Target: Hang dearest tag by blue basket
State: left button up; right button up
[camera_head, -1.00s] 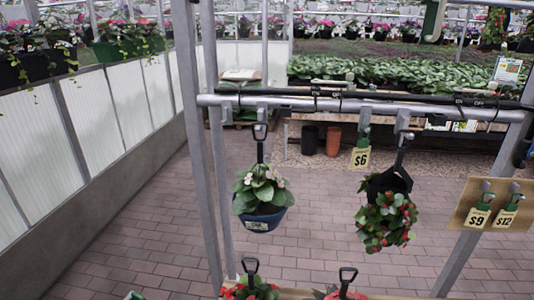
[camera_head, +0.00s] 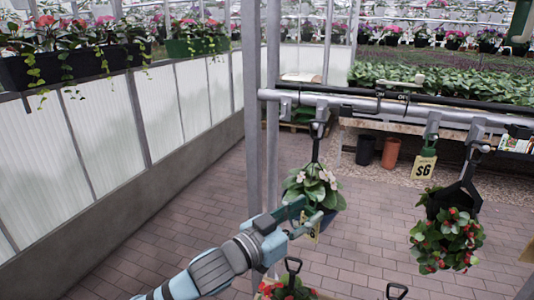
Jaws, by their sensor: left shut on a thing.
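The blue basket (camera_head: 327,219) hangs from the rail by a black hook, with pale flowers and green leaves; its front is partly hidden by my left gripper. My left gripper (camera_head: 303,219) is in front of the basket's lower left side, shut on a yellow tag (camera_head: 315,232); its number is not readable. I cannot tell whether gripper or tag touches the basket. A $6 tag (camera_head: 424,167) hangs from a green clip on the rail, right of the blue basket. My right gripper is not in view.
The grey rail (camera_head: 350,105) runs across above the baskets, with an upright post (camera_head: 253,130) at left. A black basket (camera_head: 450,203) with red flowers hangs at right. More red flowers (camera_head: 288,289) stand below. A tan board edge (camera_head: 527,253) shows at far right.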

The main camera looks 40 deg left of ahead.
pick_arm(q)
jog(key=a+r+n+y+b, duration=0.1)
jog(key=a+r+n+y, duration=0.5)
jog(key=a+r+y, duration=0.45)
jog(key=w+a+r+h, duration=0.1)
jog(key=w+a, duration=0.3)
jog(key=w, duration=0.5)
jog(key=shift+a+g+p, duration=0.3)
jog(key=shift+a+g, duration=0.05)
jog(key=shift+g, duration=0.05)
jog(key=shift+p, duration=0.3)
